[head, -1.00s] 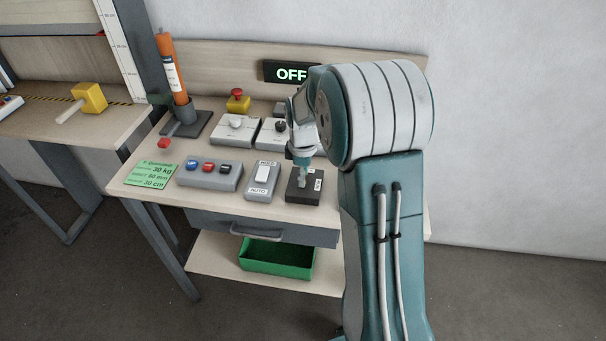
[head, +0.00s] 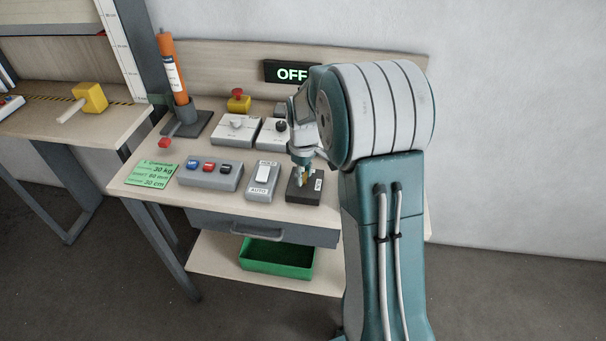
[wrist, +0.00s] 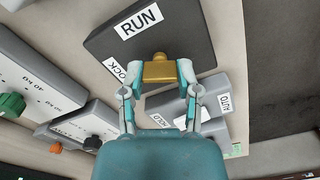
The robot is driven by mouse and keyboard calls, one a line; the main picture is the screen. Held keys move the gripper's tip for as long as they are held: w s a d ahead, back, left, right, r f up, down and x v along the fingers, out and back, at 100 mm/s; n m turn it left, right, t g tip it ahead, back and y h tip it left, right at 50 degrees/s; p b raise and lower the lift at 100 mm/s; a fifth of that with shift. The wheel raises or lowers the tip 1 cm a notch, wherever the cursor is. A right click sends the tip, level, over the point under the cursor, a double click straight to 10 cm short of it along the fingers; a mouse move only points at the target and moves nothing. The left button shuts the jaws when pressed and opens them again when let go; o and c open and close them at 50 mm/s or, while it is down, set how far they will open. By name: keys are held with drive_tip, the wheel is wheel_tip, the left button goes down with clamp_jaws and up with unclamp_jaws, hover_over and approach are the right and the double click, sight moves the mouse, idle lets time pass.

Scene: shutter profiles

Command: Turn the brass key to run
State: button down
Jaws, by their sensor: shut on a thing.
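The brass key (wrist: 159,68) sits in a dark switch block (wrist: 190,36) marked RUN and LOCK in the wrist view. My gripper (wrist: 158,76) has its two fingers on either side of the key, shut on it. In the head view my gripper (head: 303,174) points down onto the block (head: 305,193) at the right of the bench front. The key shows there as a small gold spot between the fingers. The display (head: 291,73) on the back panel reads OFF.
A HOLD/AUTO rocker switch (head: 262,181) stands just left of the block. A box with blue, red and black buttons (head: 210,172) is further left. Knob boxes (head: 233,130) and a red mushroom button (head: 238,101) lie behind. A green bin (head: 277,258) is below.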

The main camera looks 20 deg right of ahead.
drive_tip(key=m, duration=0.6)
drive_tip(key=shift+s+f, duration=0.1)
drive_tip(key=shift+f, duration=0.05)
drive_tip(key=m, duration=0.6)
drive_tip(key=shift+m, duration=0.4)
drive_tip(key=shift+c, duration=1.6)
unclamp_jaws()
